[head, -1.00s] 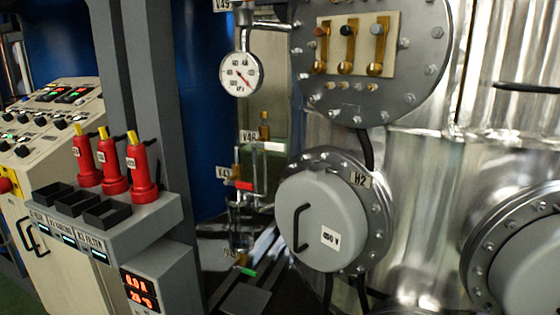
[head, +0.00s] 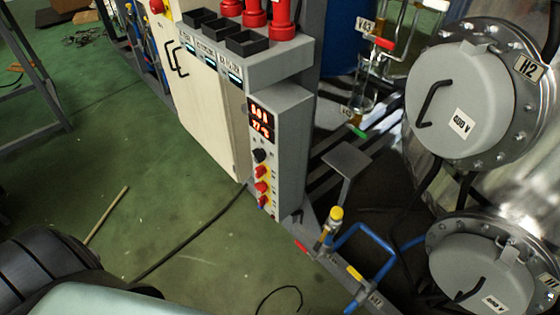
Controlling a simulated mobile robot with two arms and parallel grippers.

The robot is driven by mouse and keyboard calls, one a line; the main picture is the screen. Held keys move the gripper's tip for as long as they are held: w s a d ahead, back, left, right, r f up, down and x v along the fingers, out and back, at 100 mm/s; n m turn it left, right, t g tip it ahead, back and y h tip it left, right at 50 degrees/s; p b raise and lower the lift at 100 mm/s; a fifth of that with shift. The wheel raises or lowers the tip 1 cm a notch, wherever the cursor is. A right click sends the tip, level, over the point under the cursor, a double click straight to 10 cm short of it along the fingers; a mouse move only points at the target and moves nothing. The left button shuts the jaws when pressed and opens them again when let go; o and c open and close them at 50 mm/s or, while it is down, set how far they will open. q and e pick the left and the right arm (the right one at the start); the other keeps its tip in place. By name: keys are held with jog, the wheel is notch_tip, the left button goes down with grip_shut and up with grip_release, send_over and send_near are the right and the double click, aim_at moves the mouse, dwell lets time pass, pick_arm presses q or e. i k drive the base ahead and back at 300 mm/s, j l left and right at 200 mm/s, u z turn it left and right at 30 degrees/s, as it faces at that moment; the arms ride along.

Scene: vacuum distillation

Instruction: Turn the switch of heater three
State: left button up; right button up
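A grey round heater cover (head: 455,85) marked 400 V, with the tag H2 (head: 528,67) beside it, is on the steel vessel at the upper right. A second grey cover (head: 465,275) marked 400 V is at the lower right; its tag is too small to read surely. A narrow grey cabinet (head: 290,135) in the middle has a red digital display (head: 261,120), a black knob (head: 260,155) and several red and yellow parts below it. I cannot pick out a switch labelled for heater three. Neither gripper is in view.
Green floor (head: 150,170) is open at the left, crossed by a black cable (head: 195,235) and a thin rod (head: 107,214). Blue pipes (head: 365,238) with a yellow-capped valve (head: 335,214) run low at the right. A grey metal frame (head: 40,80) stands at the far left.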

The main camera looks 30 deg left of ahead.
aim_at(264, 200)
jog(key=u, duration=1)
jog(key=j+z, duration=0.1)
jog(key=z, duration=0.6)
jog(key=i+j+z, duration=0.15)
jog(key=j+z, duration=0.35)
jog(key=j, duration=0.3)
jog(key=j+z, duration=0.5)
jog(key=j, duration=0.3)
